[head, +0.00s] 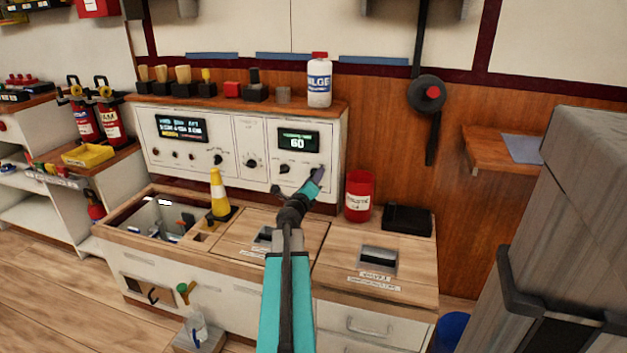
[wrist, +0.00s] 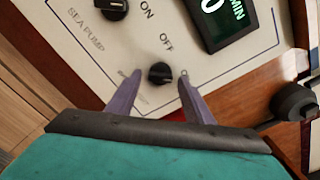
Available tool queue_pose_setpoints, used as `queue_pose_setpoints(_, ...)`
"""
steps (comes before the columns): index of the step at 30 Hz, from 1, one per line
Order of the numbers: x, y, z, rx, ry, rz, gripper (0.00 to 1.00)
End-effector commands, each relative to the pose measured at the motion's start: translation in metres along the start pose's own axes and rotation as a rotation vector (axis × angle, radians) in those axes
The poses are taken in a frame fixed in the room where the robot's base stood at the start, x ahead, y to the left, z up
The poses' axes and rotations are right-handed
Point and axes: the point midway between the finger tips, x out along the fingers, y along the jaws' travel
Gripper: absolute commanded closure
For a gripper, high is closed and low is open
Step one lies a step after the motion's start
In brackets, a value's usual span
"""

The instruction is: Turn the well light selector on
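A small round black knob (wrist: 160,73) sits on the white panel in the wrist view. "OFF" is printed above it, and a partly covered label starting with "O" is at its right. The label on its left is too small and covered to read, and I cannot tell which way the knob points. My gripper (wrist: 159,78) is open, one grey finger on each side of the knob, with gaps showing. In the head view my gripper (head: 317,178) is at the right end of the panel, covering the knob area.
Another black knob (wrist: 113,8), marked "SEA PUMP", is on the same panel. A green display (head: 298,140) reads 60. A red can (head: 359,196) stands to the right of my gripper, a yellow cone (head: 219,192) to the left. A white bottle (head: 319,82) stands on the panel's top.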

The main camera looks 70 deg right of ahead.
Motion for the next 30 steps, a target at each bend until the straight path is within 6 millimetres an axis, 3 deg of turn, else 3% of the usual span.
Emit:
queue_pose_setpoints(14, -0.011, 0.000, 0.001, -0.002, -0.001, 0.001, 0.53)
queue_pose_setpoints(30, -0.062, -0.001, 0.001, -0.001, -0.001, 0.001, 0.53)
